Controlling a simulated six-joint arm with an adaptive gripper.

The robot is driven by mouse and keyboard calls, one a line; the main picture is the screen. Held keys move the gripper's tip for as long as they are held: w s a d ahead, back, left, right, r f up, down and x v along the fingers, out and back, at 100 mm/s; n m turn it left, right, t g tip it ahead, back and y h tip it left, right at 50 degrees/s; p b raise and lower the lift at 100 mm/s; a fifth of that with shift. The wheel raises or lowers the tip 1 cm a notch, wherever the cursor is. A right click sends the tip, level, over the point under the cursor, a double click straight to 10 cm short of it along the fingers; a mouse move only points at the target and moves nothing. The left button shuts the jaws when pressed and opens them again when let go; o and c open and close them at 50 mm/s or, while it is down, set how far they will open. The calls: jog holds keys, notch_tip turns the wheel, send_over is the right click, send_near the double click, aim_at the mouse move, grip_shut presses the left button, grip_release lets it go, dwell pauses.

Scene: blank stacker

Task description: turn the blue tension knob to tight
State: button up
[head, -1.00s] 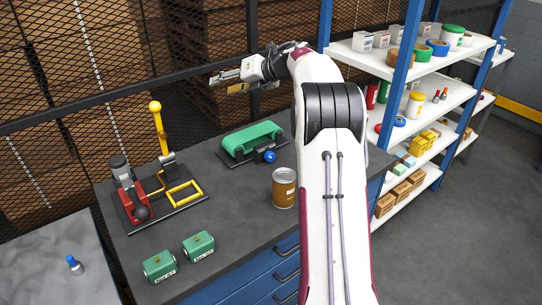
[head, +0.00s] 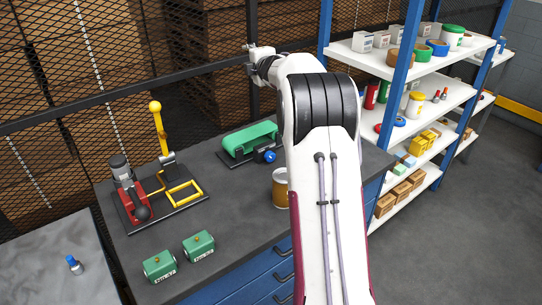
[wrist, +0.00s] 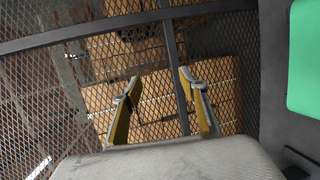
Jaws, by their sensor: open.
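The blue tension knob (head: 268,156) sits on the front right side of the small green belt unit (head: 247,137), at the back of the dark bench. My gripper's two fingers (wrist: 160,88) show open and empty in the wrist view, with mesh fence behind them. In the head view my arm's wrist is raised above and behind the belt unit, and the fingers cannot be made out. Part of the green belt (wrist: 305,58) shows at the right edge of the wrist view. The knob is outside that view, and its setting is too small to read.
A brown can (head: 280,187) stands in front of the belt unit, partly hidden by my arm. A red and yellow lever fixture (head: 160,190) and two green boxes (head: 198,246) stand to the left. A mesh fence (head: 60,75) runs behind the bench.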

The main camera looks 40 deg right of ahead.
jog(key=s+d+f+m+g+h, duration=0.2)
jog(key=s+d+f+m+g, duration=0.15)
jog(key=f+m, duration=0.25)
jog(key=m+g+y, duration=0.1)
jog(key=m+g, duration=0.4)
jog(key=m, duration=0.2)
send_over(271, 155)
jog(key=d, duration=0.2)
notch_tip(271, 155, down, 12)
jog(key=s+a+f+m+g+y, duration=0.1)
jog(key=s+a+f+g+y, duration=0.1)
jog(key=s+a+f, duration=0.1)
jog(key=shift+a+f+m+y, duration=0.3)
jog(key=shift+a+f+m, duration=0.1)
jog(key=shift+a, duration=0.05)
jog(key=shift+f, duration=0.1)
jog(key=shift+x, duration=3.8)
jog(key=shift+d, duration=0.1)
jog(key=c, duration=1.1)
